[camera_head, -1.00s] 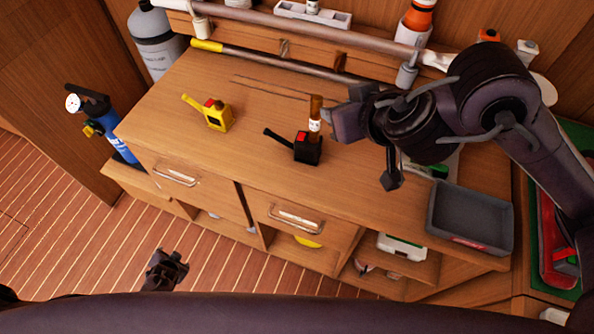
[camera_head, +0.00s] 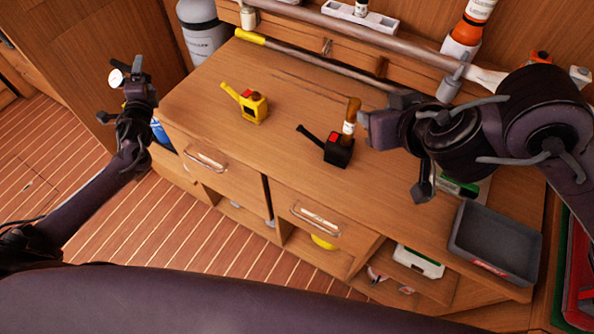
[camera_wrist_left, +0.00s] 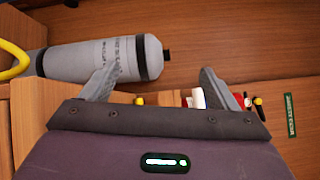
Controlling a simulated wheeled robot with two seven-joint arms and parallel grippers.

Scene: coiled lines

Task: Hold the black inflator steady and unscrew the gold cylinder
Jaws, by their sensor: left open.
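The black inflator (camera_head: 338,150), with a lever sticking out to the left and a red patch on top, stands on the wooden counter. The gold cylinder (camera_head: 352,112), with a pale label, rises from its top, leaning slightly right. My right gripper (camera_head: 366,130) is beside the cylinder on its right; I cannot tell whether it touches it or how its jaws stand. My left gripper (camera_head: 138,88) is off the counter's left end, in front of the blue pump (camera_head: 160,133). The left wrist view shows its two fingers (camera_wrist_left: 160,75) apart with nothing between them.
A yellow inflator (camera_head: 249,106) stands left of the black one. A grey tray (camera_head: 495,240) sits at the counter's right front. A pole with a yellow end (camera_head: 290,55) runs along the back. A grey tank (camera_head: 203,35) stands behind the left end; it also shows in the left wrist view (camera_wrist_left: 90,58).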

